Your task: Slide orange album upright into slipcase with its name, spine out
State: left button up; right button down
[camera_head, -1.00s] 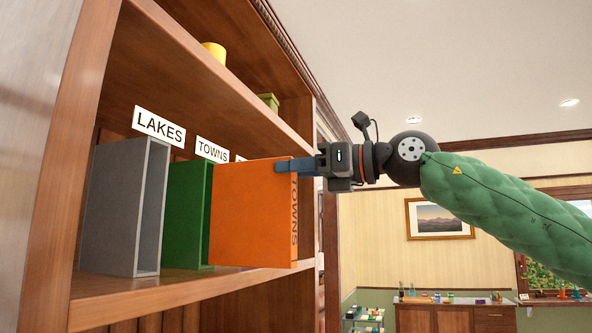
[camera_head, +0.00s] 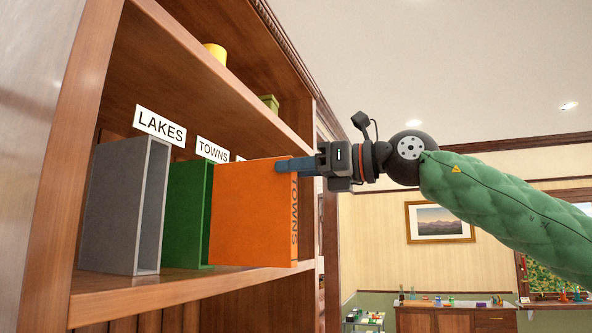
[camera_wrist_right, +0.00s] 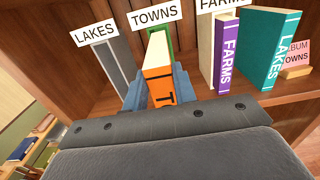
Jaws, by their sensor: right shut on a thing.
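The orange album (camera_head: 250,213) stands upright with its TOWNS spine facing out of the shelf. My right gripper (camera_head: 297,165) is shut on it near the top of the spine; the album also shows between the fingers in the right wrist view (camera_wrist_right: 157,72). The green slipcase (camera_head: 188,215) stands under the TOWNS label (camera_head: 212,150). The slipcase top shows behind the album in the right wrist view (camera_wrist_right: 158,38). My left gripper is not in view.
A grey slipcase (camera_head: 115,210) stands left of the green one, under the LAKES label (camera_head: 160,125). In the right wrist view, a purple-spined FARMS album (camera_wrist_right: 226,50), a teal LAKES album (camera_wrist_right: 270,45) and a pink card (camera_wrist_right: 295,55) stand to the right. The upper shelf board (camera_head: 210,80) lies above.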

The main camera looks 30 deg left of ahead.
aim_at(230, 175)
jog(key=shift+b+x, duration=0.65)
jog(key=shift+x, duration=6.15)
dwell(0.7)
jog(key=c, duration=1.1)
grip_release()
jog(key=shift+s, duration=0.1)
jog(key=shift+o, duration=0.2)
jog(key=shift+d+f, duration=0.1)
